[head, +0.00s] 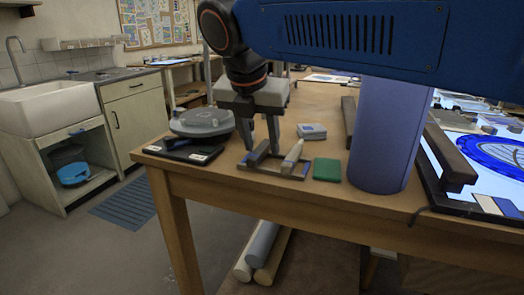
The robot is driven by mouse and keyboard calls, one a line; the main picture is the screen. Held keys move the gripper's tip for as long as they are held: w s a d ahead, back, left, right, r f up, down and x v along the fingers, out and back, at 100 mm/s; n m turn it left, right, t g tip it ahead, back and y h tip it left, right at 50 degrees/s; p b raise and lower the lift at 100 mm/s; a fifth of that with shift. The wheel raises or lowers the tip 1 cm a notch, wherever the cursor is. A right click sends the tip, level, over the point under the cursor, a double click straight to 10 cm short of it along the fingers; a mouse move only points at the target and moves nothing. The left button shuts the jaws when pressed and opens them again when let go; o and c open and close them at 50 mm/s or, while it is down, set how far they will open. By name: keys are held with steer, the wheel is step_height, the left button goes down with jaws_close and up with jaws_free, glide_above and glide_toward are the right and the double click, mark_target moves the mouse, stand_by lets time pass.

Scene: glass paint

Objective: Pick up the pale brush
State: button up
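The pale brush (292,157), a short light stick, rests at the right side of a small grey rack (277,171) near the front edge of the wooden table. A darker piece (256,155) lies at the rack's left side. My gripper (260,148) points down over the rack with its two fingers apart and nothing seen held between them. Its right finger is just left of the pale brush. I cannot tell whether its fingertips touch anything.
A green block (327,169) sits right of the rack, beside a tall purple cylinder (384,140). A black tray (184,150) and a round grey device (202,121) are left. A pale box (312,131) is behind. A lit panel (495,160) is far right.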

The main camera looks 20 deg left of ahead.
steer(key=shift+f, duration=0.25)
stand_by(0.4)
jaws_close()
